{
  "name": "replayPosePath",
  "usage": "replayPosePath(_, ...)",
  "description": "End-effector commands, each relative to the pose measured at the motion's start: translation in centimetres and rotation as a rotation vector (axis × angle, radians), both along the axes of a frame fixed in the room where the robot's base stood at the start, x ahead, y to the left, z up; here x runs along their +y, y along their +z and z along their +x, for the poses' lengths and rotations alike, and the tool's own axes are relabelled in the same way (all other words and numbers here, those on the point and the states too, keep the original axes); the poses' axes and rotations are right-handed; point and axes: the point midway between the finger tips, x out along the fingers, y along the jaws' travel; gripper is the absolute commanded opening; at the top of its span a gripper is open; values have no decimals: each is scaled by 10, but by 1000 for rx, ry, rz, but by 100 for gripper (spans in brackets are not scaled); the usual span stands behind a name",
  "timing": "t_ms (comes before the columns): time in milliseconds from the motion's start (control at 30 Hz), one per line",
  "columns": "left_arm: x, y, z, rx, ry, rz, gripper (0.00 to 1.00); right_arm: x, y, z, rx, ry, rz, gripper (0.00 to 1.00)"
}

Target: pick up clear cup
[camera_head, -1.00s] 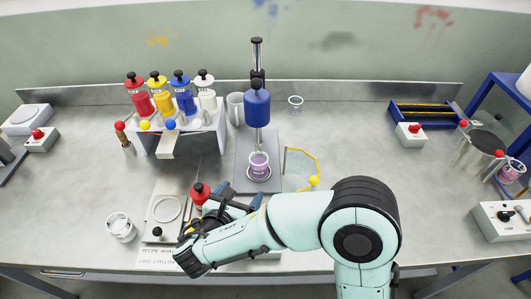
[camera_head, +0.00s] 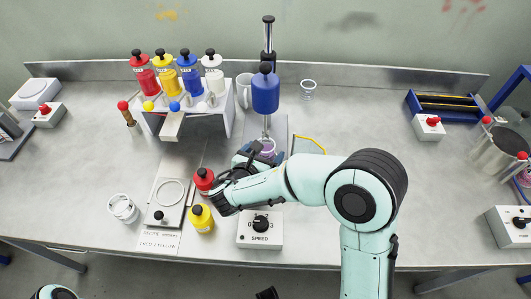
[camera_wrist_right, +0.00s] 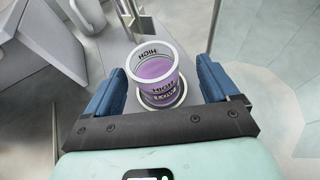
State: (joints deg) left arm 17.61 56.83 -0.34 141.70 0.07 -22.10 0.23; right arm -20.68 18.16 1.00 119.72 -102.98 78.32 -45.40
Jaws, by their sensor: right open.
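A clear cup of purple liquid (camera_head: 268,147) stands on the plate under the mixer, mostly hidden behind my right gripper in the head view. In the right wrist view the cup (camera_wrist_right: 154,70) is upright, with HIGH and LOW marks. My right gripper (camera_head: 260,157) is open. Its blue fingers (camera_wrist_right: 163,80) lie to either side of the cup, with a visible gap on each side.
The mixer with its blue motor (camera_head: 265,92) rises just beyond my gripper. A red bottle (camera_head: 204,180), a yellow bottle (camera_head: 202,218) and the speed box (camera_head: 260,229) are close below my forearm.

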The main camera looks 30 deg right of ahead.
Motion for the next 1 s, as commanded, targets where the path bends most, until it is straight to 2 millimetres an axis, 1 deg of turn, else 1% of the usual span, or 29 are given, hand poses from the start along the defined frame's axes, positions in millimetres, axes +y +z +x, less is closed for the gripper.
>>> replayPosePath(200, 0, 2, 1, -1, 0, 0, 54, -19, -11, 23, 2, -5, 0, 87)
replayPosePath(300, 0, 2, 1, -1, 0, 0, 54, -28, -16, 30, 1, -4, -1, 87)
replayPosePath(400, 0, 2, 1, -1, 0, 0, 54, -32, -18, 33, 1, -2, 0, 87)
replayPosePath(600, 0, 2, 1, -1, 0, 0, 54, -32, -18, 34, 0, -1, 0, 87)
replayPosePath(633, 0, 2, 1, -1, 0, 0, 54, -32, -18, 34, 0, -1, 0, 84)
replayPosePath(667, 0, 2, 1, -1, 0, 0, 54, -32, -18, 34, 0, -1, 0, 74)
replayPosePath(700, 0, 2, 1, -1, 0, 0, 54, -32, -18, 34, 0, -1, 0, 61)
replayPosePath(767, 0, 2, 1, -1, 0, 0, 54, -32, -18, 34, 0, -1, 0, 42)
replayPosePath(800, 0, 2, 1, -1, 0, 0, 54, -32, -18, 34, 0, -1, 0, 29)
replayPosePath(1000, 0, 2, 1, -1, 0, 0, 54, -32, -18, 34, -1, -1, 0, 28)
